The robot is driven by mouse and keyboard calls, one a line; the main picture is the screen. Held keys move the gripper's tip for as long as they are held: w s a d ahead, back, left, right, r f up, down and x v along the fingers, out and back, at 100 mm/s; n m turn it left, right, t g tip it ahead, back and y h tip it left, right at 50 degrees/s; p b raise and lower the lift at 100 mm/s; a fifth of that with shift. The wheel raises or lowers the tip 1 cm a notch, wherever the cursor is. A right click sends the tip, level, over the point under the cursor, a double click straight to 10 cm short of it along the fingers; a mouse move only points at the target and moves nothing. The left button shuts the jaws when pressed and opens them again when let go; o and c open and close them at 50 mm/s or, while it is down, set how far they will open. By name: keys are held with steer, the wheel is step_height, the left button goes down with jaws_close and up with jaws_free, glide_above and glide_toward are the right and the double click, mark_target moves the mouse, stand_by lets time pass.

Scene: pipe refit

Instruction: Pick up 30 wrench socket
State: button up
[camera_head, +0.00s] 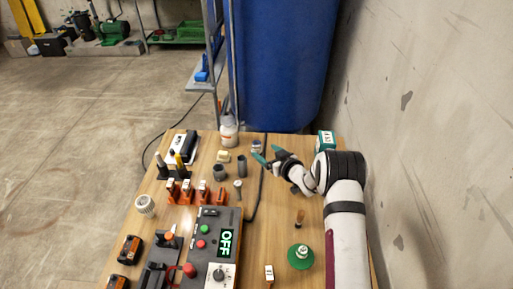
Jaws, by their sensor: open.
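My gripper (267,153) has teal fingertips that stand apart with nothing seen between them. It is over the far right part of the wooden table. Dark grey cylinders that look like wrench sockets stand to its left: one (241,165) close to the fingertips and one (219,172) further left and nearer. A small pale-topped cylinder (257,146) stands just beyond the fingertips. No size marking is legible, so I cannot tell which is the 30 wrench socket.
A control box (227,243) reads OFF. A white bottle (228,132) stands at the far edge. A green round base (300,257) is near my arm. A wall (430,120) bounds the right.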

mark_target(259, 146)
steer(key=x, duration=0.5)
steer(key=shift+a+r, duration=0.1)
steer(key=shift+r, duration=0.05)
jaws_close()
